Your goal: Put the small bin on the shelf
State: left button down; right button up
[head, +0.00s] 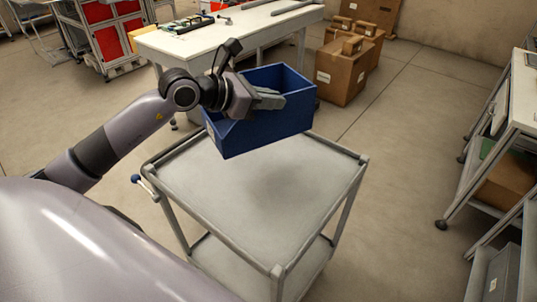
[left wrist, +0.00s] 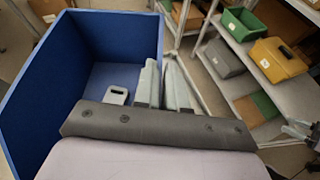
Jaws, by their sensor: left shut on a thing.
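The small blue bin (head: 268,130) is in the air above the grey cart (head: 270,190) in the head view, open side up and slightly tilted. My left gripper (head: 268,101) is shut on its wall near the rim. In the left wrist view the blue bin (left wrist: 88,50) fills the left side, and it looks empty where its inside shows. The left gripper's fingers (left wrist: 165,88) show there at the bin's right wall. A shelf (left wrist: 232,45) holding several bins shows at the right of the left wrist view.
A green bin (left wrist: 240,24), a yellow bin (left wrist: 279,60) and a grey bin (left wrist: 221,58) sit on the shelf. A white workbench (head: 225,35) and cardboard boxes (head: 340,75) stand behind the cart. The cart's top is bare. Open floor (head: 405,150) lies right of the cart.

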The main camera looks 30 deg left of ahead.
aim_at(223, 155)
pick_arm(q)
notch_tip(223, 155, down, 15)
jog(key=shift+b, duration=0.4)
jog(key=shift+w, duration=0.1)
jog(key=c, duration=1.2)
grip_release()
jog(key=shift+f, duration=0.2)
jog(key=v, duration=1.1)
jog(key=shift+f, duration=0.15)
jog(key=shift+s+a+r, duration=0.25)
jog(key=shift+s+r, duration=0.05)
jog(key=shift+s, duration=0.15)
